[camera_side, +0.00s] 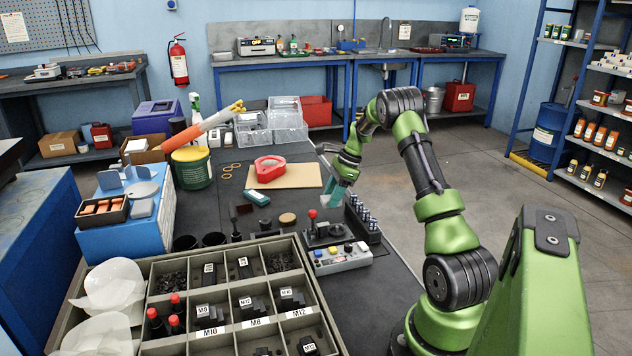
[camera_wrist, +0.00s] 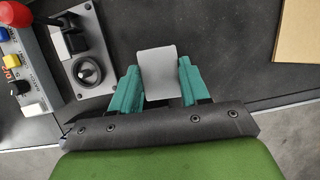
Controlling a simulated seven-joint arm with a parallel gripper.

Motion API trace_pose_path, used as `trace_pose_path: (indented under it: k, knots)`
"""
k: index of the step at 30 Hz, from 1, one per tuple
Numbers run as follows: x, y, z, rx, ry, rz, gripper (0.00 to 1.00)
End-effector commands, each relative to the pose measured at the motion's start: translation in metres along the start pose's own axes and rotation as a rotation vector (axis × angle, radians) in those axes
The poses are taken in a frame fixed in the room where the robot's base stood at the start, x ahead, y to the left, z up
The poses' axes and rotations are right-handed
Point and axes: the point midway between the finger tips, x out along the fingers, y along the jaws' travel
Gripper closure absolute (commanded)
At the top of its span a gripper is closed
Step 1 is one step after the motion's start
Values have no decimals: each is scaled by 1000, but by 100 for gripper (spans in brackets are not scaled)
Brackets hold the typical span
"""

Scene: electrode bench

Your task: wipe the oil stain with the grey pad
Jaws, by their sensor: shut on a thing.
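My gripper (camera_wrist: 158,84) has teal fingers and is shut on the grey pad (camera_wrist: 158,70). The pad is a light grey, slightly curved piece that sticks out beyond the fingertips over the dark bench top. In the side view my gripper (camera_side: 334,196) is low over the bench's right part, beside the black fixture; the pad cannot be made out clearly there. Whether the pad touches the bench top cannot be told. I cannot make out the oil stain in either view; it may be hidden by the pad or too dark against the mat.
A control box with buttons (camera_side: 338,258) and a black fixture with a row of pegs (camera_side: 362,216) stand close to my gripper. A brown board (camera_side: 300,177) holds a red tape dispenser (camera_side: 270,169). A compartment tray (camera_side: 218,338) fills the front. Dark bench between board and fixture is mostly clear.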

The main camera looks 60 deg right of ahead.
Motion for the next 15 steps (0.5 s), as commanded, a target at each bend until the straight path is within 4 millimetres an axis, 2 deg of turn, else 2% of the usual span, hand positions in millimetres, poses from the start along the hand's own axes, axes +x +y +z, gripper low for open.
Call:
trace_pose_path:
  k: [15]
  knots:
    - [-41, -1, 18, -1, -1, -3, 79]
